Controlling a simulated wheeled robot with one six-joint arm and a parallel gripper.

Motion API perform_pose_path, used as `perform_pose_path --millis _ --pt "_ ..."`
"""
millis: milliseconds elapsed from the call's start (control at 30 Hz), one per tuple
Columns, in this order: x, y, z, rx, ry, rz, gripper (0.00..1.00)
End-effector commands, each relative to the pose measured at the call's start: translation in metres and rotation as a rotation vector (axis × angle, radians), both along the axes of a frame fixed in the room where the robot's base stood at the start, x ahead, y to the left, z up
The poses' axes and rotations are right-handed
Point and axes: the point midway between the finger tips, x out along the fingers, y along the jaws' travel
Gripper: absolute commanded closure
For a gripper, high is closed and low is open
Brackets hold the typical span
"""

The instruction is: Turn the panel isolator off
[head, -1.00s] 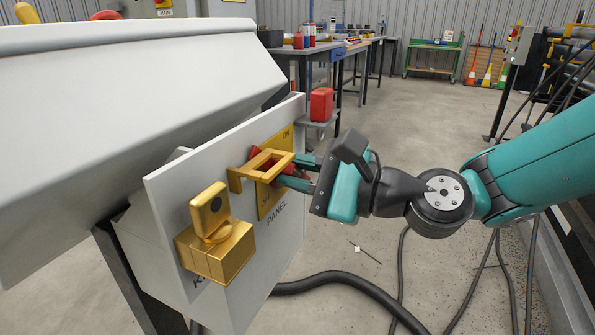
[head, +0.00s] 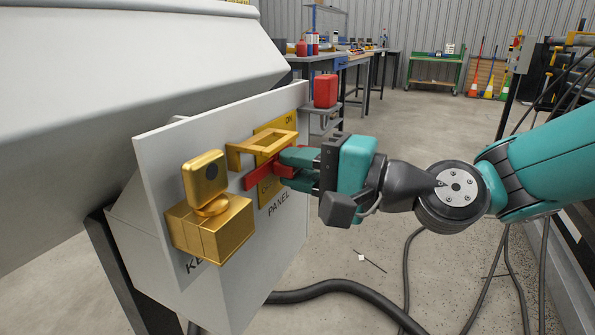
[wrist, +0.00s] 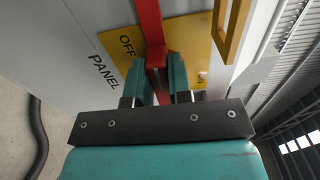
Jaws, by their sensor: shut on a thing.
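The panel isolator has a red handle (head: 262,176) on a yellow plate (head: 287,122) marked ON at the top. The handle lies roughly level below a yellow frame (head: 240,157) that sticks out from the white panel. My gripper (head: 292,165) is shut on the handle near its right end. In the wrist view my gripper (wrist: 158,78) has a finger on each side of the red handle (wrist: 149,22). The word OFF on the yellow plate (wrist: 127,45) shows beside it there. My fingers hide part of the plate in the head view.
A gold block with a gold knob (head: 205,178) stands on the panel to the left of the handle. A red box (head: 326,90) sits on a small shelf behind the panel. Dark cables lie on the floor. The floor to the right is mostly open.

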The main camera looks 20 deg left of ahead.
Motion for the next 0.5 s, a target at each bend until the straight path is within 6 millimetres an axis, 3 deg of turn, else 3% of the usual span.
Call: perform_pose_path --millis 500 --pt "0.0005 0.0004 0.0000 -0.002 -0.035 -0.001 1.00"
